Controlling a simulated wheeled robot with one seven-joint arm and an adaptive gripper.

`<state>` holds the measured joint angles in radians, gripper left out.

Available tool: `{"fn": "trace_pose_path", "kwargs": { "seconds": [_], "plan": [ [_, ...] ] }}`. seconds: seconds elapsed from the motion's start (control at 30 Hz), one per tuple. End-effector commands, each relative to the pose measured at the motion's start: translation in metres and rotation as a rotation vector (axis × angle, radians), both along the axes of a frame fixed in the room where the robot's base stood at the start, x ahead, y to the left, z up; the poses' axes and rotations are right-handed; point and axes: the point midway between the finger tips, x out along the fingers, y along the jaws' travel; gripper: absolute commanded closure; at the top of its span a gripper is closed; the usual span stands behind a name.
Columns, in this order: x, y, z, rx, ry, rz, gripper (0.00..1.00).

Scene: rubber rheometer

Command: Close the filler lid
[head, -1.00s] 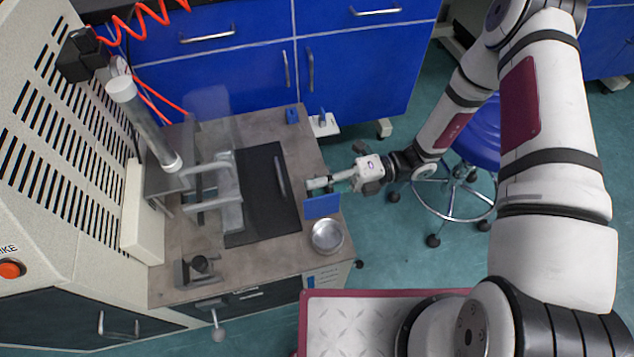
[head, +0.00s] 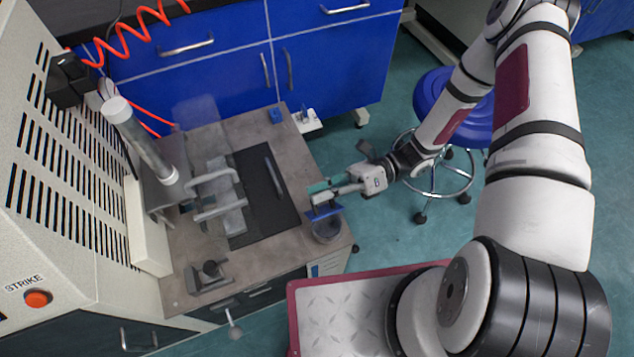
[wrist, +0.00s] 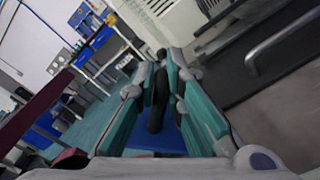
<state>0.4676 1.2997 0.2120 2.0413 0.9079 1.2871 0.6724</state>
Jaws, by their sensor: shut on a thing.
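A blue flat plate (head: 324,213), which looks like the lid, is at the right side of the bench top, partly over a round metal dish (head: 327,232). My gripper (head: 318,192) is at this plate, reaching in from the right. In the wrist view, its teal fingers (wrist: 163,75) are shut on a dark upright handle (wrist: 156,105). A blue surface (wrist: 150,140) lies beyond the handle, between the fingers. The handle's joint to the plate is hidden, and the dish is partly covered.
The bench top (head: 262,232) holds a black panel (head: 262,190) with a bar handle and metal frames (head: 218,195) left of my gripper. The beige machine (head: 80,170) stands at the left. A blue stool (head: 450,100) stands on the floor to the right.

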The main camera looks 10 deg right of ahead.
Motion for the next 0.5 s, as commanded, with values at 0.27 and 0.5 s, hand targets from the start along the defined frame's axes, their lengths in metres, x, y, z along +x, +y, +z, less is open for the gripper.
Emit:
{"fn": "trace_pose_path", "kwargs": {
  "seconds": [0.27, 0.5],
  "plan": [
    [-0.016, -0.007, -0.005, 0.063, -0.256, -0.008, 1.0],
    [-0.03, -0.011, -0.011, 0.125, -0.473, -0.009, 1.0]
  ]
}}
